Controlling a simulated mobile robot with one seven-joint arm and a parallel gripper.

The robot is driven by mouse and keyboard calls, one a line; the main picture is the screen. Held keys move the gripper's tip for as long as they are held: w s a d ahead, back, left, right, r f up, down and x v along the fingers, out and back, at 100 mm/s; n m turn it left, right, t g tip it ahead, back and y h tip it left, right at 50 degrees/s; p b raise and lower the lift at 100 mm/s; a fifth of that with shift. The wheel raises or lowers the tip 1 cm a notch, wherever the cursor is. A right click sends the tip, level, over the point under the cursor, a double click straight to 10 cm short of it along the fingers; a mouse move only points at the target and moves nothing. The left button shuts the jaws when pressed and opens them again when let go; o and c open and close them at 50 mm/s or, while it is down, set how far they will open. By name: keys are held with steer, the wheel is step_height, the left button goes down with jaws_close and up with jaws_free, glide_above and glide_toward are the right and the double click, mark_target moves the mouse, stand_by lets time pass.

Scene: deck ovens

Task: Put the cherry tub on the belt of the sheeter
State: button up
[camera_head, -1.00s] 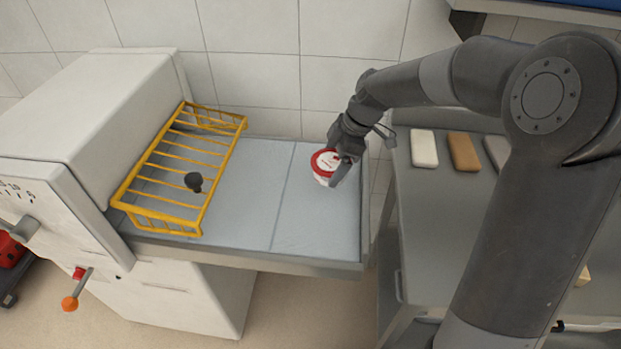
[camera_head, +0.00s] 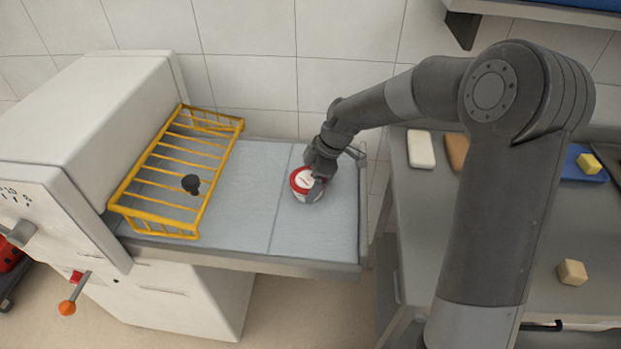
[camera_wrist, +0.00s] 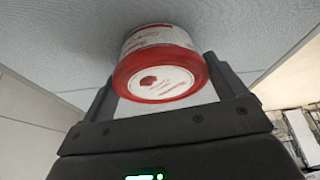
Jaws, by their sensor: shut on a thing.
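The cherry tub (camera_head: 302,186) is white with a red-rimmed lid. It is over the right-hand part of the sheeter's grey-blue belt (camera_head: 240,215). My gripper (camera_head: 318,182) is shut on the tub; in the wrist view, its fingers (camera_wrist: 162,85) stand on both sides of the tub (camera_wrist: 160,60), lid toward the camera. The tub's base is partly hidden, so I cannot tell whether it touches the belt or hangs just above it.
A yellow wire guard (camera_head: 170,165) with a black knob covers the belt's left part. The white sheeter housing (camera_head: 70,120) stands left. A grey table (camera_head: 415,230) on the right carries several small blocks and a blue tray (camera_head: 570,168). The belt's middle is clear.

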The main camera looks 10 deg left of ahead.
steer(key=o, duration=0.9)
steer(key=shift+f, duration=0.1)
steer(key=shift+c, duration=0.2)
steer(key=v, duration=1.2)
steer(key=s+d+r+m+t+h, duration=0.2)
steer(key=s+d+m, duration=0.6)
steer(key=s, duration=0.5)
steer(key=s+d+r+m+t+h, duration=0.2)
steer(key=s+d+r+m+t, duration=0.2)
steer(key=s+d+m, duration=0.5)
steer(key=s+r+m, duration=0.2)
steer(key=s+m, duration=0.1)
steer(key=s, duration=0.2)
steer(key=shift+d+r+h, duration=0.15)
steer(key=shift+r+h, duration=0.05)
steer(key=shift+h, duration=0.1)
